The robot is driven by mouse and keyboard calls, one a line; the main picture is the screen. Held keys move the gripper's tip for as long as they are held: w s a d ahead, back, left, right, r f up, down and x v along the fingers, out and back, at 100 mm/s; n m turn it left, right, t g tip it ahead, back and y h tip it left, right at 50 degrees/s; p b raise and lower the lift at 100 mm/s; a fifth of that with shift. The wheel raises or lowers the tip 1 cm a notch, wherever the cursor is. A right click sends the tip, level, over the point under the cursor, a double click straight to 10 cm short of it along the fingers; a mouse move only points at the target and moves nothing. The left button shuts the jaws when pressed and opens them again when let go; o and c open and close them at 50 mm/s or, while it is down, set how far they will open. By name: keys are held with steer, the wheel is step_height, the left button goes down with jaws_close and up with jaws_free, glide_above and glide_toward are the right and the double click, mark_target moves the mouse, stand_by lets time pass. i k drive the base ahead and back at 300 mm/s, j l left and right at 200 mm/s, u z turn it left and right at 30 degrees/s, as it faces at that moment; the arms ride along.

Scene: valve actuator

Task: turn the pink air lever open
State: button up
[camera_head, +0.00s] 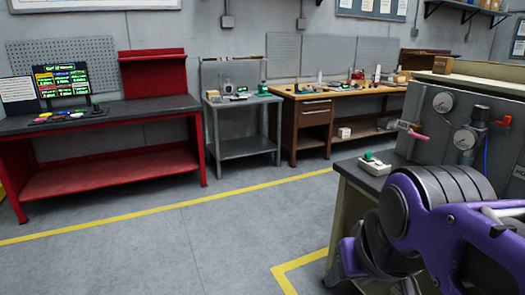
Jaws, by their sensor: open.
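The pink air lever (418,136) is a small pink handle at the left end of the grey valve panel (440,128), on the right of the head view. It points toward the lower right from a metal fitting. My purple and dark grey arm fills the lower right corner, in front of the panel's lower part. I cannot make out my gripper in this view. No contact with the lever shows.
A small white box with a green button (374,163) stands on the bench left of my arm. A red workbench (105,170) and wooden bench stand behind. The floor between is clear.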

mark_target(409, 132)
steer(key=i+u, duration=0.25)
steer(key=i, duration=0.85)
steer(key=i+j+z, duration=0.1)
steer(key=i+z, duration=0.3)
steer(key=i+j+z, duration=0.2)
steer(key=i+z, duration=0.25)
steer(key=i+j+z, duration=0.1)
steer(key=z, duration=0.25)
steer(key=i+j+z, duration=0.15)
steer(key=z, duration=0.2)
steer(key=i+j+z, duration=0.15)
steer(key=z, duration=0.2)
